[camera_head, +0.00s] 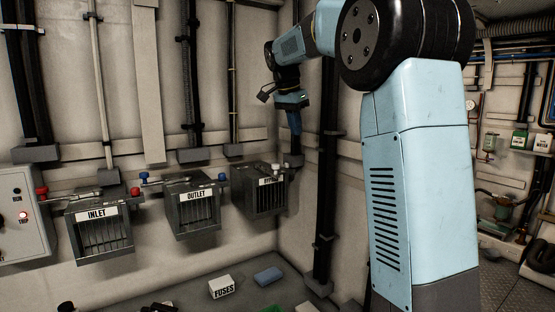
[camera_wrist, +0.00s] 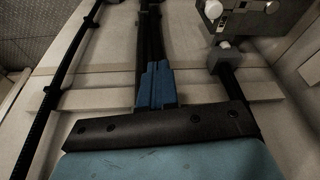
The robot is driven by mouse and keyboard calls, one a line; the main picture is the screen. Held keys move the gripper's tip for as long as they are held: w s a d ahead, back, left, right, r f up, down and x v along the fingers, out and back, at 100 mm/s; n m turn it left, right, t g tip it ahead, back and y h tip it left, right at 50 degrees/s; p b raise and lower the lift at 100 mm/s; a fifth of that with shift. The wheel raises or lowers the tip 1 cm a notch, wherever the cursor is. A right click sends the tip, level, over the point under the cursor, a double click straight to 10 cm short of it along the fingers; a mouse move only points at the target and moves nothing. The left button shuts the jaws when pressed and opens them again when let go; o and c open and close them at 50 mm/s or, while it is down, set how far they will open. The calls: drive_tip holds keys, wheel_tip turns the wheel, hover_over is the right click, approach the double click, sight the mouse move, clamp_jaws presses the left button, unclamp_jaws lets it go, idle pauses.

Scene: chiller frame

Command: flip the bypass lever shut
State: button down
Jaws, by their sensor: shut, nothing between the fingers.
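The bypass box (camera_head: 263,200) is the rightmost of three grey wall boxes in the head view. Its label is dark and hard to read. A pale knob (camera_head: 276,169) sits at its top, probably on the bypass lever; the lever's angle is too small to tell. My gripper (camera_head: 296,134) has its blue fingers pointing down above and slightly right of this box, apart from the knob. In the wrist view, the fingers (camera_wrist: 157,68) are together and empty. A pale knob (camera_wrist: 213,9) and part of a grey box show at the upper right there.
The inlet box (camera_head: 100,241) and outlet box (camera_head: 196,217) hang to the left, with red and blue knobs beside them. A control panel (camera_head: 22,215) with a lit red lamp is at far left. Vertical pipes (camera_head: 325,200) run close to my gripper. A fuses box (camera_head: 222,287) lies below.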

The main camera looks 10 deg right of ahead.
drive_tip(key=w+a+f+m+g+h, duration=0.1)
drive_tip(key=w+m, duration=0.3)
drive_tip(key=w, duration=0.6)
drive_tip(key=shift+f, duration=0.6)
drive_tip(key=shift+w, duration=0.1)
wheel_tip(320, 180, down, 10)
drive_tip(key=shift+a, duration=0.35)
